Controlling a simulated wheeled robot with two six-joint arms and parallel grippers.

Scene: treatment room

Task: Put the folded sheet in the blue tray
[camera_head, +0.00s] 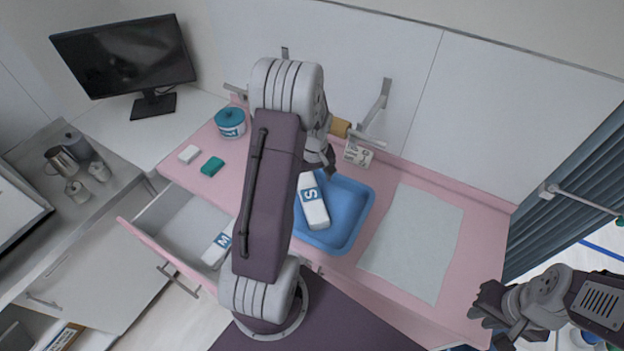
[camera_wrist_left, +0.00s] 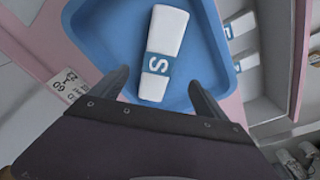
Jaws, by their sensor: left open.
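A folded white sheet with a blue band marked S (camera_head: 313,203) lies in the blue tray (camera_head: 355,230).
A pale flat mat (camera_head: 415,240) lies right of the tray.

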